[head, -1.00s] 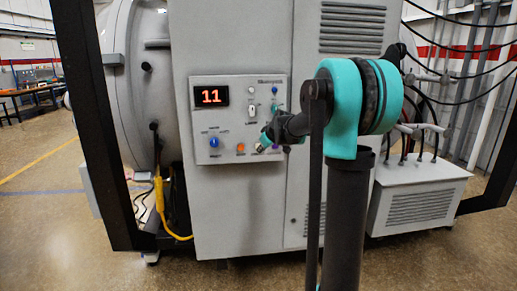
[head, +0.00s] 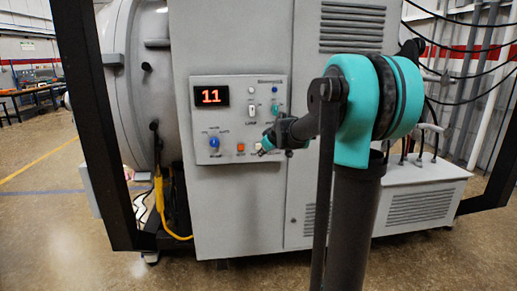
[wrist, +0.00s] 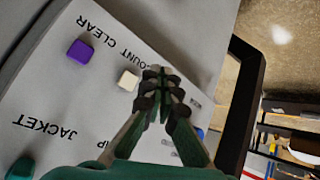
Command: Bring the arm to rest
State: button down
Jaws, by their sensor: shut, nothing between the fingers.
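My arm reaches toward the control panel (head: 235,96) on the grey furnace cabinet. My gripper (head: 263,150) is small in the head view, in front of the panel's lower right part. In the wrist view my gripper (wrist: 160,85) is shut, with its fingertips together and nothing between them. The tips overlap the panel beside a cream button (wrist: 128,79). I cannot tell whether the tips touch the panel. The red display (head: 211,96) reads 11.
The panel also carries a blue knob (head: 214,143), an orange button (head: 240,147) and a white switch (head: 252,110). A yellow cable (head: 160,200) hangs at the left. A low grey unit (head: 420,200) stands at the right.

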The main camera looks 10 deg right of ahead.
aim_at(260, 148)
jog(key=s+d+f+m+g+h, duration=0.1)
jog(key=s+f+m, duration=0.1)
jog(key=s+f, duration=0.5)
jog(key=s+d+f+m+g+h, duration=0.1)
jog(key=s+f, duration=0.7)
jog(key=s, duration=1.1)
jog(key=s+d+f+m+g+h, duration=0.1)
jog(key=s+f+m, duration=0.3)
jog(key=s, duration=0.9)
notch_tip(260, 148, down, 3)
jog(key=shift+s+d+f+m+g, duration=0.2)
jog(key=shift+s+d+m+g, duration=0.15)
jog(key=shift+g, duration=0.55)
jog(key=shift+w, duration=0.1)
jog(key=w+a+r+n+t+y, duration=0.1)
jog(key=w+r+n, duration=0.1)
jog(key=w+r, duration=0.5)
jog(key=w+a+r+n+t+y, duration=0.1)
jog(key=w+r, duration=0.7)
jog(key=w, duration=0.8)
jog(key=w+a+r+n+t+y, duration=0.1)
jog(key=w+r+n+t, duration=0.1)
jog(key=w+r+n, duration=0.2)
jog(key=w+r, duration=0.3)
jog(key=w, duration=0.5)
jog(key=shift+w+a+r+n+t, duration=0.2)
jog(key=shift+w+a+n+t, duration=0.15)
jog(key=shift+t, duration=0.05)
jog(key=shift+w, duration=0.1)
jog(key=shift+w, duration=4.3)
